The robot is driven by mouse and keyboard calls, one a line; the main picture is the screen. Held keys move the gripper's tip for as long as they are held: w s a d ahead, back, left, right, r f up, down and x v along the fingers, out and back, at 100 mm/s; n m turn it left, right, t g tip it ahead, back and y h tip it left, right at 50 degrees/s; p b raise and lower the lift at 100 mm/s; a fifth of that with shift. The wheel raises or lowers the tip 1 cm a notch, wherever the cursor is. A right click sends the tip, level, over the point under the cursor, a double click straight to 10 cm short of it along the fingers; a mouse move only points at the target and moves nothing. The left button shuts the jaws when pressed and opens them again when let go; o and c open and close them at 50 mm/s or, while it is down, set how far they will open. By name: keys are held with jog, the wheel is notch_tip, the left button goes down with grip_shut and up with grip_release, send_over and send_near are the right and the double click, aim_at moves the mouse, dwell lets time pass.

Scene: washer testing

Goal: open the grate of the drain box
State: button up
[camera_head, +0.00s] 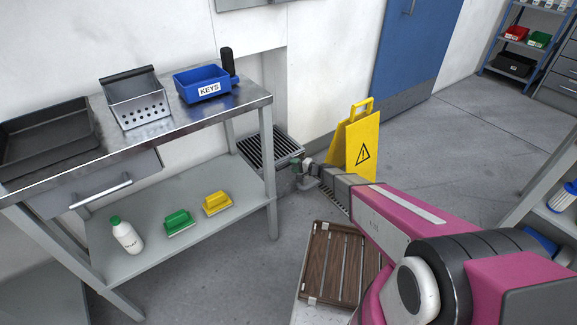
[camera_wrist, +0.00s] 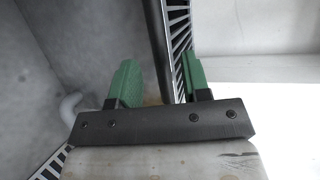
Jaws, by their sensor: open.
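The drain box stands low by the wall, beyond the metal table. Its dark slatted grate (camera_head: 268,151) shows in the head view. My gripper (camera_head: 299,165) is at the grate's right end. In the wrist view, my gripper (camera_wrist: 160,72) is open, with a green fingertip on each side of the grate's dark edge. The slats of the grate (camera_wrist: 179,22) run up between and beyond the fingertips. I cannot tell whether either finger touches it. My arm and fingers hide part of the box's right side.
A yellow warning sign (camera_head: 356,143) stands just right of my gripper. The metal table (camera_head: 190,128) is on the left, its leg close to the box. A brown slatted top (camera_head: 340,262) is below my arm. Open floor (camera_head: 440,140) lies right of the sign.

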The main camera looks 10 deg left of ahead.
aim_at(288, 164)
jog(key=shift+x, duration=2.1)
grip_shut()
jog(key=w+a+r+m+g+h, duration=0.1)
jog(key=w+a+r+h, duration=0.15)
jog(key=r, duration=0.65)
jog(key=w+a+r+g+h, duration=0.2)
jog(key=w+a+r, duration=0.2)
jog(key=r, duration=0.5)
jog(key=w+a+r+m+g+h, duration=0.1)
jog(key=w+a+r+h, duration=0.25)
jog(key=r, duration=0.55)
jog(key=w+a+r, duration=0.6)
jog(key=w+a, duration=0.1)
jog(key=a, duration=0.3)
jog(key=shift+w+a+y, duration=0.15)
jog(key=shift+a+y, duration=0.05)
jog(key=shift+y, duration=0.2)
